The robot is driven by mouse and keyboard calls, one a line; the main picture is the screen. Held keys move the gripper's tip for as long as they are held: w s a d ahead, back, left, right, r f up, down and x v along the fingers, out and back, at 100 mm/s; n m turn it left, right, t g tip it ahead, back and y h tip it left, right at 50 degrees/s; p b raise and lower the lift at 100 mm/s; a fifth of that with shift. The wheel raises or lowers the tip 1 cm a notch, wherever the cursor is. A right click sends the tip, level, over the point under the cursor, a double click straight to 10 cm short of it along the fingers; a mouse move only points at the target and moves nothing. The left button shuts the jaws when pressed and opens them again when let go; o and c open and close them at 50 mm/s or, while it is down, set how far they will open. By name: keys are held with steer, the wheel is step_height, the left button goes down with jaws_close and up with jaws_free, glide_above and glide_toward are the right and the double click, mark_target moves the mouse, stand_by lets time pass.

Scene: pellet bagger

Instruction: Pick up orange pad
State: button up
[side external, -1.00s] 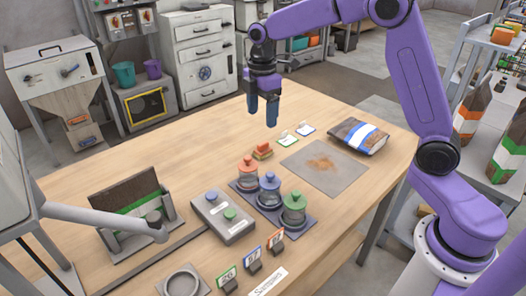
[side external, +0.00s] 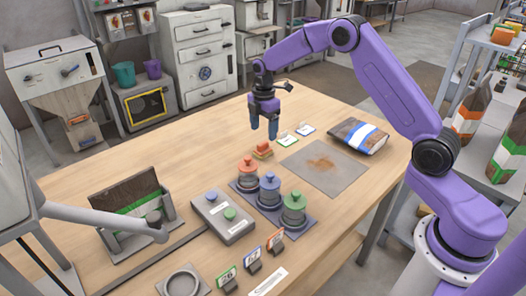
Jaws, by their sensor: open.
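The orange pad (side external: 263,147) is a small orange block resting on a tan base on the wooden table, behind the row of jars. My gripper (side external: 263,134) has dark blue fingers pointing down. It is open and empty, just above and behind the pad. Whether the fingertips touch the pad or straddle it I cannot tell from this angle.
A grey mat (side external: 324,167) with a brown stain and a brown-and-blue bag (side external: 358,136) lie further right.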

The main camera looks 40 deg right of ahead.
mark_target(263, 143)
steer(key=f, duration=0.8)
steer(key=shift+w+d, duration=0.1)
steer(key=shift+w, duration=0.2)
steer(key=c, duration=1.1)
